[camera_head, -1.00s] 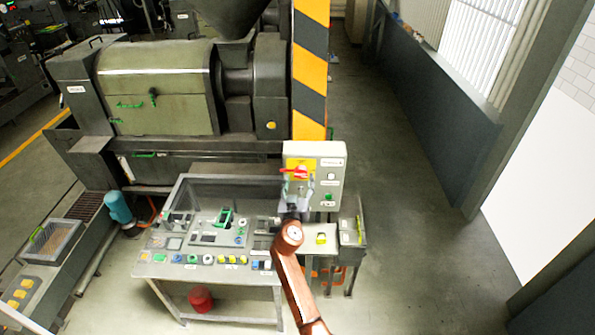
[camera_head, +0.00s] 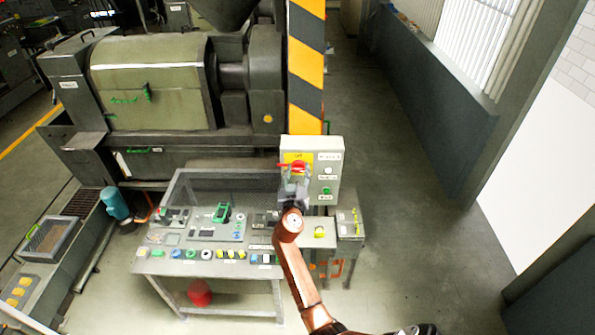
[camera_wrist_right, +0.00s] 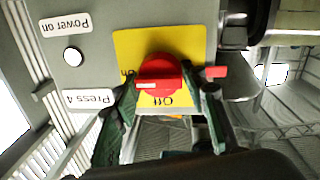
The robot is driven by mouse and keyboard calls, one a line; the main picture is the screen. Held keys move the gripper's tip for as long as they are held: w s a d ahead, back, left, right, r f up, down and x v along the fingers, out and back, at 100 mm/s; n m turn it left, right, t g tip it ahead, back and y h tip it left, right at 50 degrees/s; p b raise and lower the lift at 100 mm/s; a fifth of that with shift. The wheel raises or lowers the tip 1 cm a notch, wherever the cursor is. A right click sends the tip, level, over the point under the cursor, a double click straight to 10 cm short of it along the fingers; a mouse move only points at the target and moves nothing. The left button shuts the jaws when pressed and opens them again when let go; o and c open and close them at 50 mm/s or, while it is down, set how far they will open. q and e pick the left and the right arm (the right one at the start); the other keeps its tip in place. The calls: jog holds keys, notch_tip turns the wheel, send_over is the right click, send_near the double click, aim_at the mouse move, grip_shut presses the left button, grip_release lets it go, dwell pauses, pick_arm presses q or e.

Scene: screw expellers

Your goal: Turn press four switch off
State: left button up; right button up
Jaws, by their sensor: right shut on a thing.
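The press 4 switch is a red rotary knob (camera_head: 298,165) on a yellow plate, on a light grey control box (camera_head: 327,175) on the striped column. In the right wrist view the knob (camera_wrist_right: 160,72) appears upside down, with the word "Off" on the yellow plate (camera_wrist_right: 128,48) and a "Press 4" label (camera_wrist_right: 90,99) beside it. My right gripper (camera_head: 294,180) is at the knob. In the right wrist view its green-padded fingers (camera_wrist_right: 166,92) are on either side of the knob, shut on it. The fingers partly hide the plate's lettering. My left gripper is out of view.
A white "Power on" lamp (camera_wrist_right: 72,56) is on the same box. A control desk (camera_head: 215,268) with several buttons stands left of my right arm. The large press (camera_head: 150,85) is behind it. Open floor (camera_head: 410,240) lies to the right.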

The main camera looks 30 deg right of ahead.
jog(key=shift+a, duration=0.1)
jog(key=shift+c, duration=1.2)
